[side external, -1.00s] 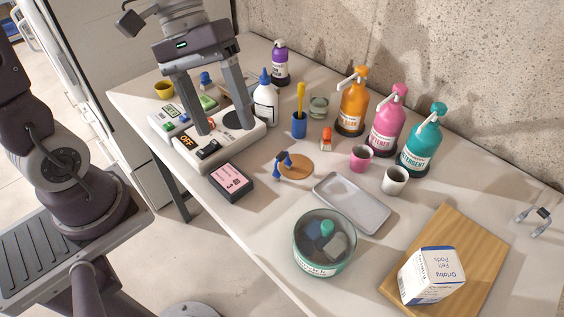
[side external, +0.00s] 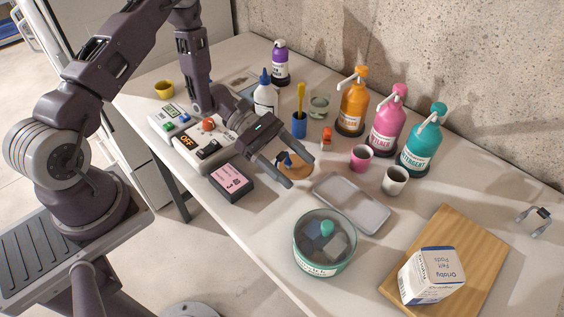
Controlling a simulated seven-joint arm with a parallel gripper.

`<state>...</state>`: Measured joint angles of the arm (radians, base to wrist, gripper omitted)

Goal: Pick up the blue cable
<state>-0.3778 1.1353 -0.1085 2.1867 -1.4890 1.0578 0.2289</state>
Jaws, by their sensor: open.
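A small dark-blue forked item (side external: 285,159), which I take for the blue cable, is at the left edge of a round cork coaster (side external: 300,166) near the table's middle. Its shape is partly hidden by my gripper. My gripper (side external: 295,158) is open and empty. It is tilted towards the coaster, and its two fingers appear on either side of the blue item. I cannot tell how high above it the fingers are.
A white switch box (side external: 187,150) and a black-edged pink box (side external: 231,182) are to the left. A grey tray (side external: 350,203) and a teal-rimmed bowl (side external: 298,246) are in front. A blue cup (side external: 299,126) with a yellow-handled tool, a pink cup (side external: 361,157) and pump bottles (side external: 386,121) stand behind.

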